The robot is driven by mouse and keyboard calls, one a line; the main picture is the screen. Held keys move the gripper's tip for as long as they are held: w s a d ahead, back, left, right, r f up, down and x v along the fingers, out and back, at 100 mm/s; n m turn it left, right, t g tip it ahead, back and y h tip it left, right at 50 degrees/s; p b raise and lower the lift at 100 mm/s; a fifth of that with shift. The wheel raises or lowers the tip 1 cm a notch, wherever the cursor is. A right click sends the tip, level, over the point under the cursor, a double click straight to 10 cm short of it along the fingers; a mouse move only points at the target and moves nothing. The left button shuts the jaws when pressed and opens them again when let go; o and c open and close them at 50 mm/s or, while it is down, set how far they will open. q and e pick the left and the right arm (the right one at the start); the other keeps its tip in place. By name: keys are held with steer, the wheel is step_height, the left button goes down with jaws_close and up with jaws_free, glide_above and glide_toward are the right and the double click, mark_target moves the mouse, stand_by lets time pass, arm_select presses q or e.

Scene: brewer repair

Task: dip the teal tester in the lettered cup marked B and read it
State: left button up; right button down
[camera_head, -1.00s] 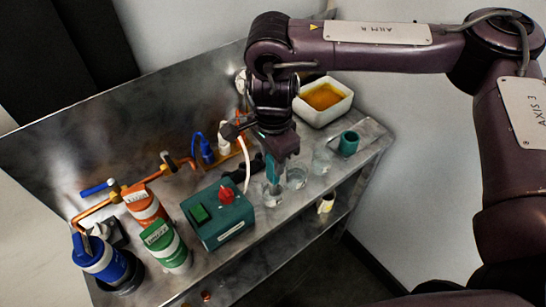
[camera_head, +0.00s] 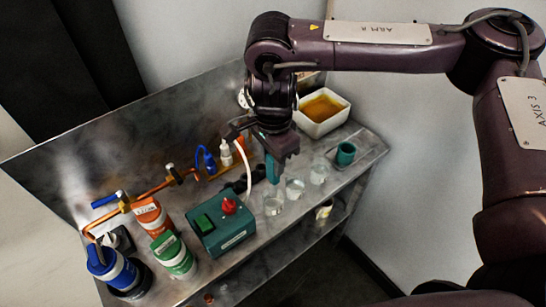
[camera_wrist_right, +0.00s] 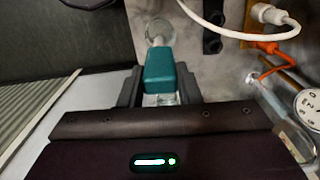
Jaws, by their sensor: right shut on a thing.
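My right gripper (camera_head: 273,160) is shut on the teal tester (camera_head: 271,172) and holds it pointing down. The tester also shows between the jaws in the right wrist view (camera_wrist_right: 160,70). Its lower end appears just above the nearest clear cup (camera_head: 273,204); I cannot tell the exact gap. Two more clear cups, a middle one (camera_head: 295,188) and a farther one (camera_head: 319,173), stand in a row with it. No letter on any cup is readable. No reading on the tester is visible. My left gripper is out of view.
A teal box with a red knob (camera_head: 222,228) stands left of the cups. A teal holder (camera_head: 345,153) is at the right end of the bench. A white basin of amber liquid (camera_head: 322,108) is behind. Green (camera_head: 172,256), orange and blue canisters crowd the left.

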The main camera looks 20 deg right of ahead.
steer(key=shift+r+p, duration=1.25)
steer(key=shift+r, duration=0.25)
stand_by(0.6)
steer(key=shift+r+p, duration=0.1)
steer(key=shift+p, duration=0.25)
steer(key=g+p, duration=0.4)
steer(key=p, duration=0.5)
steer(key=shift+r+g, duration=0.15)
steer(key=shift+g, duration=0.15)
steer(key=shift+f+g, duration=0.25)
steer(key=shift+g, duration=0.05)
steer(key=shift+f+g, duration=0.15)
steer(key=shift+g, duration=0.15)
steer(key=shift+a+g, duration=0.1)
steer(key=shift+g, duration=0.2)
